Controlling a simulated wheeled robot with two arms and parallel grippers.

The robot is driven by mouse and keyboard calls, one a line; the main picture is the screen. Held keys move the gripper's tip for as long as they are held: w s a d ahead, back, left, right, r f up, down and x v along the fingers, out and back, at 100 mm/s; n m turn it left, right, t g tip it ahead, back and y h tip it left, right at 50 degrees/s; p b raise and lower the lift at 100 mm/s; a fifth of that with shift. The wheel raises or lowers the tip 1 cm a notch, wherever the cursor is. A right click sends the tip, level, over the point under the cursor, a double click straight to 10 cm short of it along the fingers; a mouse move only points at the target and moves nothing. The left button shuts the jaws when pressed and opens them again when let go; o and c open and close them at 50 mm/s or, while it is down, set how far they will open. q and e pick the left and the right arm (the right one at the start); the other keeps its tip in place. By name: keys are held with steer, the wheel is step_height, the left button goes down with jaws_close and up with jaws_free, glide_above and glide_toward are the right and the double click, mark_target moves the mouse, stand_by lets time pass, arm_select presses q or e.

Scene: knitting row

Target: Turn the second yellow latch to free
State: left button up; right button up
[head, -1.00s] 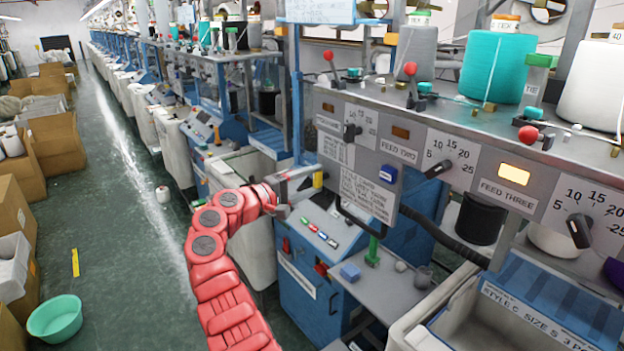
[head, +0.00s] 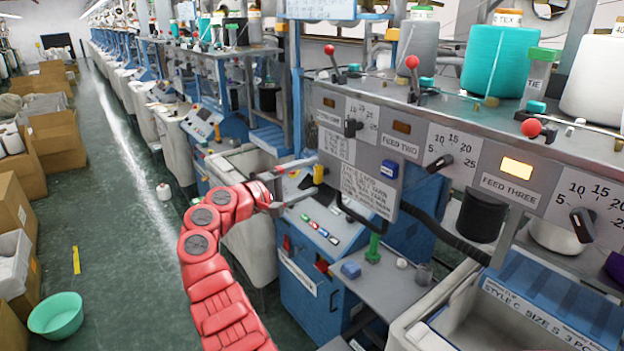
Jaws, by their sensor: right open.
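A small upright yellow latch (head: 318,174) shows at the left end of the grey machine panel, just left of the card with printed text. My right gripper (head: 307,181), on the red arm, is open, with one finger above and one below. Its fingertips are close to this latch; I cannot tell whether they touch it or stand around it. A second small yellow patch (head: 293,174) shows between the fingers, partly hidden, and I cannot tell if it is another latch. My left gripper is not in view.
The grey panel (head: 400,168) carries black dials and red-knobbed levers. Below the gripper stands a blue cabinet (head: 300,292) with coloured buttons. A grey side shelf (head: 385,290) holds a green post.

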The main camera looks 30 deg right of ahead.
steer(key=s+a+b, duration=0.1)
steer(key=a+b, duration=0.4)
steer(key=a, duration=1.1)
steer(key=shift+b, duration=0.4)
